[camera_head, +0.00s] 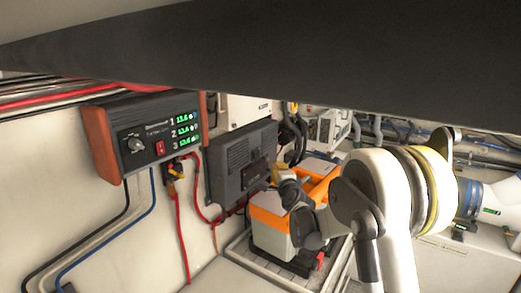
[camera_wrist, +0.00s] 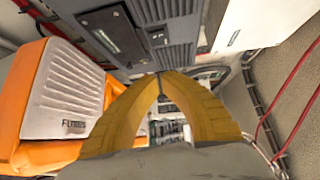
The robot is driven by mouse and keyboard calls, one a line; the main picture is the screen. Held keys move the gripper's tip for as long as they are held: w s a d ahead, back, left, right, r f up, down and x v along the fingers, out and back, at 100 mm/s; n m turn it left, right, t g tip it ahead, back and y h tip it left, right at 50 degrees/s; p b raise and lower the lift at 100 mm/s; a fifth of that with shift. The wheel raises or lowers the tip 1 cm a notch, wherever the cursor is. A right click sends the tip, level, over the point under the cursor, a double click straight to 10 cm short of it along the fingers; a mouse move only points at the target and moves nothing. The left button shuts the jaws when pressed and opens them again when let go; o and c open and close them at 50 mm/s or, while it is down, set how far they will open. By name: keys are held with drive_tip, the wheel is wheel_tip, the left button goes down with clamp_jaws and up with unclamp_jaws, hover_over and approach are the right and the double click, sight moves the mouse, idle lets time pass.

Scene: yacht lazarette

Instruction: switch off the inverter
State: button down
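A dark grey finned box (camera_head: 240,165) is mounted on the wall in the middle of the head view. It may be the inverter, but no readable label confirms this. It also shows at the top of the wrist view (camera_wrist: 178,52), with a dark inset panel (camera_wrist: 113,32) on its face. My gripper (camera_head: 285,180) is in front of its lower right side, above an orange and grey case. In the wrist view the yellow fingers of my gripper (camera_wrist: 160,76) meet at their tips with nothing visible between them. Contact with the box cannot be told.
A wood-sided panel (camera_head: 153,128) with a knob, red switch (camera_head: 160,148) and three green displays hangs at left. The orange and grey case (camera_head: 270,236) stands below my gripper; it fills the left of the wrist view (camera_wrist: 62,95). Red cables (camera_head: 181,235) hang along the wall.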

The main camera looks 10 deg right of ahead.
drive_tip(key=shift+w+a+f+n, duration=0.15)
drive_tip(key=shift+f+n, duration=0.2)
drive_tip(key=shift+n, duration=0.25)
drive_tip(key=shift+w, duration=0.1)
drive_tip(key=p, duration=0.2)
approach(255, 155)
drive_tip(key=w+d+f, duration=0.1)
drive_tip(key=w+d, duration=0.3)
drive_tip(key=d, duration=0.1)
drive_tip(key=shift+w+a+f, duration=0.15)
drive_tip(key=shift+w+a, duration=0.3)
drive_tip(key=shift+w, duration=0.25)
drive_tip(key=shift+w+a+f, duration=0.2)
drive_tip(key=shift+w+a, duration=0.25)
drive_tip(key=shift+w, duration=0.2)
drive_tip(key=shift+w+a+f, duration=0.15)
drive_tip(key=shift+w+a, duration=0.3)
drive_tip(key=shift+w, duration=0.25)
